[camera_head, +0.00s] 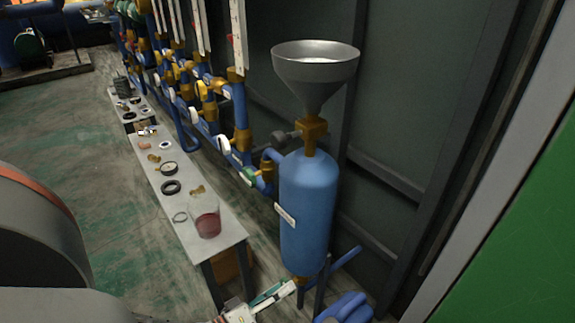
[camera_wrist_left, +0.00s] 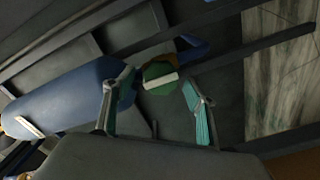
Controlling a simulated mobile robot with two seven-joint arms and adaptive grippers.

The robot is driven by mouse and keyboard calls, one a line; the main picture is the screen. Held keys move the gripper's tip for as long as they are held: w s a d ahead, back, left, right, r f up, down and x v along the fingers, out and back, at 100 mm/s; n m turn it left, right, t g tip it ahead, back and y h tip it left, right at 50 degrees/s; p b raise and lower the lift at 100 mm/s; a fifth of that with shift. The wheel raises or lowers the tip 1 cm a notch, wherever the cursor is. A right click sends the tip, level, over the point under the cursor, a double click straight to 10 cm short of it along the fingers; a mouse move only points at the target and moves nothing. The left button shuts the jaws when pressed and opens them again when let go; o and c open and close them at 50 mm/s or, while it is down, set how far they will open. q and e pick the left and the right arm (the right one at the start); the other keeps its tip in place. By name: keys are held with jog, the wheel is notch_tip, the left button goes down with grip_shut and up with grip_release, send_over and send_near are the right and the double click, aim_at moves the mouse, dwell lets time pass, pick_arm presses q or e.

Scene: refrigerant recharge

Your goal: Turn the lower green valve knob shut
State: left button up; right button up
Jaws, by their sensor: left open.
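The green valve knob (camera_wrist_left: 160,76), with a pale bar across its face, shows in the left wrist view beside the bottom end of the blue tank. My left gripper (camera_wrist_left: 157,88) is open, with one teal finger on each side of the knob; I cannot tell whether either touches it. In the head view my left gripper (camera_head: 268,299) is at the bottom edge, just below and left of the blue tank (camera_head: 309,205). The lower knob is not distinguishable there. Another green part (camera_head: 249,176) sits higher on the pipes. My right gripper is not in view.
A grey funnel (camera_head: 315,68) stands on top of the tank. A narrow white table (camera_head: 215,245) with a jar of red liquid (camera_head: 207,222) and several small parts stands to the left. Dark wall panels are close behind; a blue object (camera_head: 345,308) lies low right.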

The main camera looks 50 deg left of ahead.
pick_arm(q)
jog(key=shift+w, duration=0.9)
jog(key=c, duration=1.1)
jog(key=shift+c, duration=0.2)
